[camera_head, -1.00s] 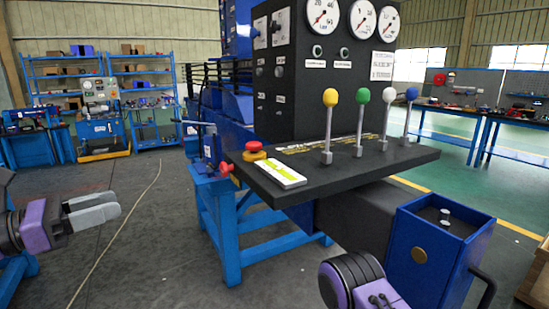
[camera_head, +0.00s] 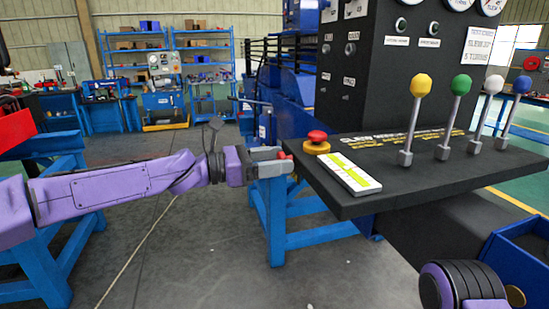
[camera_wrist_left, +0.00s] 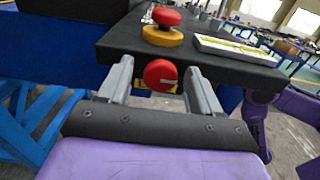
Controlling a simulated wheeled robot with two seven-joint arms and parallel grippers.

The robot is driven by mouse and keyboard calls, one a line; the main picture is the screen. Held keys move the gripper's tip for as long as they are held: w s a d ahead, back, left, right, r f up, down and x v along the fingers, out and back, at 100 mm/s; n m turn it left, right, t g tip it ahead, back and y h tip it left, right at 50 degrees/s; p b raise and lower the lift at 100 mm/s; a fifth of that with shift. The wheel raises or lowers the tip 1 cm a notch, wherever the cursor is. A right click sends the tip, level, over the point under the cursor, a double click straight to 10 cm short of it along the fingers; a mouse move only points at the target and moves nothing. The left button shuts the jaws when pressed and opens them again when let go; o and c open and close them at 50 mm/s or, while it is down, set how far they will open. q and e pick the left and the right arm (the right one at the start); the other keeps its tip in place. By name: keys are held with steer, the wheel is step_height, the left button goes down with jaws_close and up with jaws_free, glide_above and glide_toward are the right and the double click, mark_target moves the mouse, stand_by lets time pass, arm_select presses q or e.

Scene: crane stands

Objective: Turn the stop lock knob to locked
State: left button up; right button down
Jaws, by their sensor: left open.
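A round red knob with a white pointer line (camera_wrist_left: 160,75) sticks out from the edge of the black console below its top. In the left wrist view it sits between the two grey fingers of my left gripper (camera_wrist_left: 161,84), which are open around it with a gap on each side. Its pointer line points to the right there. In the head view my left gripper (camera_head: 273,162) is at the console's left edge and mostly hides the knob. A label below the knob is largely hidden. My right gripper is not in view.
A red mushroom button on a yellow base (camera_head: 317,142) stands on the console (camera_head: 375,195) just above the knob. A white label plate (camera_head: 348,176) lies beside it. Several levers with coloured balls stand further right. A blue frame (camera_head: 275,220) is underneath.

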arm_select(q)
steer(key=shift+s+a+r, duration=0.1)
steer(key=shift+s+r, duration=0.05)
steer(key=c, duration=1)
steer(key=shift+m, duration=0.3)
steer(key=shift+d+f+m+b, duration=0.15)
steer(key=shift+m+b, duration=1.1)
steer(key=shift+m, duration=1.65)
steer(key=shift+f+m+b, duration=0.1)
steer(key=shift+m+b, duration=1.15)
steer(key=shift+m, duration=1.65)
steer(key=shift+d+f+m+b, duration=0.15)
steer(key=shift+m+b, duration=1.1)
steer(key=shift+m, duration=1.65)
steer(key=shift+s+a, duration=0.1)
